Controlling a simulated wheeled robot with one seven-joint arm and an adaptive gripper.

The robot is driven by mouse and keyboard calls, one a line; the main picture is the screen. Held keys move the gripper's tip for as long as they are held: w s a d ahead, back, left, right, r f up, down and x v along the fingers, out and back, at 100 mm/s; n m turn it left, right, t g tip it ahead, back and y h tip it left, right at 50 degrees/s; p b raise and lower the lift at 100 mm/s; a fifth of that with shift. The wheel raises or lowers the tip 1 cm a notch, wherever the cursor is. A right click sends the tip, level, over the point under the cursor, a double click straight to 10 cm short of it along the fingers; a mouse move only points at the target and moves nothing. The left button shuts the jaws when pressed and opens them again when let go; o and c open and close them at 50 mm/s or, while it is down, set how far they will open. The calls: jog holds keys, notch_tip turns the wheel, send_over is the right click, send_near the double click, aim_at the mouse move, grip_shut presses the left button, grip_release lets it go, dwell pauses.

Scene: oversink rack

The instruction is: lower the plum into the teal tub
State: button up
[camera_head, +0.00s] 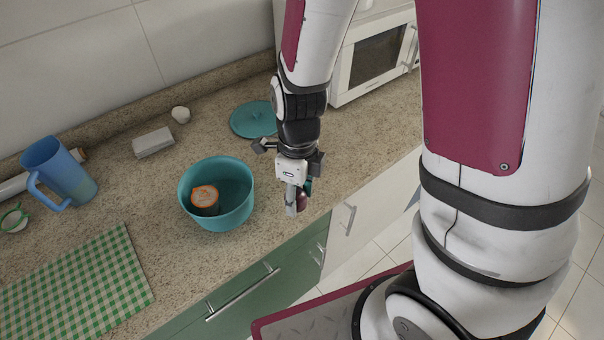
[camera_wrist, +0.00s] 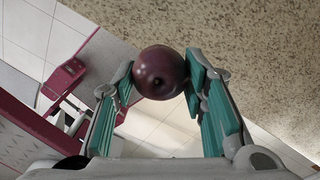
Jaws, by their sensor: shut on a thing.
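The plum (camera_wrist: 159,72) is dark purple and round. My gripper (camera_wrist: 160,80) is shut on it, with a finger pad on each side in the wrist view. In the head view my gripper (camera_head: 297,205) is to the right of the teal tub, near the counter's front edge, and the plum (camera_head: 302,200) shows partly behind the fingers. The teal tub (camera_head: 240,212) stands upright and open on the counter.
A teal lid (camera_head: 254,119) lies behind the tub. A grey block (camera_head: 153,142), a white round item (camera_head: 180,114), a blue jug (camera_head: 62,172) and a green checked cloth (camera_head: 75,290) are to the left. A microwave (camera_head: 375,55) stands at the back right.

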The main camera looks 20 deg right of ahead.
jog(key=shift+s+a+r, duration=0.15)
jog(key=shift+s+a, duration=0.3)
jog(key=shift+s, duration=0.2)
jog(key=shift+a+r+p, duration=0.3)
jog(key=shift+r+p, duration=0.3)
jog(key=shift+p, duration=0.25)
jog(key=w+a+r+p, duration=0.1)
jog(key=w+a+r, duration=0.1)
jog(key=w+a+r+p, duration=0.2)
jog(key=w+r, duration=0.1)
jog(key=w+a+r+p, duration=0.2)
jog(key=shift+w+a+r, duration=0.2)
jog(key=shift+a+r, duration=0.05)
jog(key=shift+r, duration=0.05)
jog(key=shift+w+a+f+b, duration=0.2)
jog(key=shift+w+a, duration=0.7)
jog(key=shift+w, duration=0.15)
jog(key=shift+w+a+f+b, duration=0.15)
jog(key=shift+w+a+f, duration=0.05)
jog(key=shift+w+a, duration=0.75)
jog(key=shift+f, duration=0.1)
